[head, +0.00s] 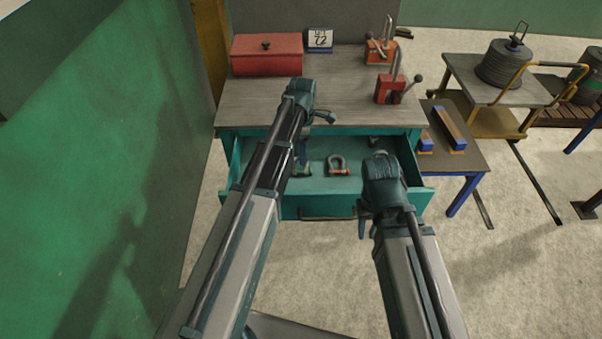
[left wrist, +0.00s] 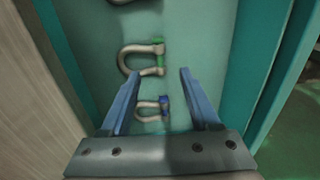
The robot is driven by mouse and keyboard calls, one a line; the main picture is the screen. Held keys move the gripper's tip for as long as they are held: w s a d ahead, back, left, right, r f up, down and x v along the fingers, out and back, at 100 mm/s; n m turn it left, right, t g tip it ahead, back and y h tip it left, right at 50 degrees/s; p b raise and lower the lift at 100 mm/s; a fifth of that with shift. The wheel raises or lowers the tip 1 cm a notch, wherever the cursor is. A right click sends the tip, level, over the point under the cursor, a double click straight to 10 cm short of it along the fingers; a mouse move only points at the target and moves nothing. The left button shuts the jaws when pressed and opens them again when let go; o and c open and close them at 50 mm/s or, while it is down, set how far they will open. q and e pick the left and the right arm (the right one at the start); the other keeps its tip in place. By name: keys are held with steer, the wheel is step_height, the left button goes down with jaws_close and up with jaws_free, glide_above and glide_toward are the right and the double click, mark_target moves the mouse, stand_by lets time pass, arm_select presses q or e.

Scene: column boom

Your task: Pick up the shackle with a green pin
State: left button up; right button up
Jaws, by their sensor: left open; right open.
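The shackle with a green pin (left wrist: 128,66) lies in the open teal drawer (head: 318,207), a grey bow with its pin at the right in the left wrist view. A smaller-looking shackle with a blue pin (left wrist: 150,105) lies nearer, between my left fingers in that view. My left gripper (head: 314,128) is open and empty above the drawer; its fingers (left wrist: 160,95) point toward the green-pin shackle, apart from it. In the head view, a shackle (head: 301,169) is partly hidden by my left arm. My right gripper (head: 367,226) is open and empty at the drawer's front right.
A shackle with an orange-red pin (head: 338,166) lies mid-drawer; another (head: 375,142) is partly hidden at the back right. On the bench (head: 240,104) stand a red box (head: 266,56), a number sign (head: 320,40) and red lever tools (head: 393,88). A low table (head: 466,163) stands right.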

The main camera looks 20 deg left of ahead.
mark_target(302, 170)
arm_select(q)
steer(key=shift+f+b, duration=0.7)
steer(key=shift+f, duration=0.55)
arm_select(e)
steer(key=shift+f, duration=1.25)
arm_select(q)
step_height(302, 170, down, 5)
steer(key=b, duration=0.5)
steer(key=shift+s+a+f, duration=0.1)
steer(key=shift+f, duration=0.1)
steer(key=shift+r, duration=0.15)
arm_select(e)
step_height(302, 170, down, 5)
steer(key=shift+f, duration=0.1)
arm_select(q)
steer(key=shift+c, duration=0.3)
jaws_close()
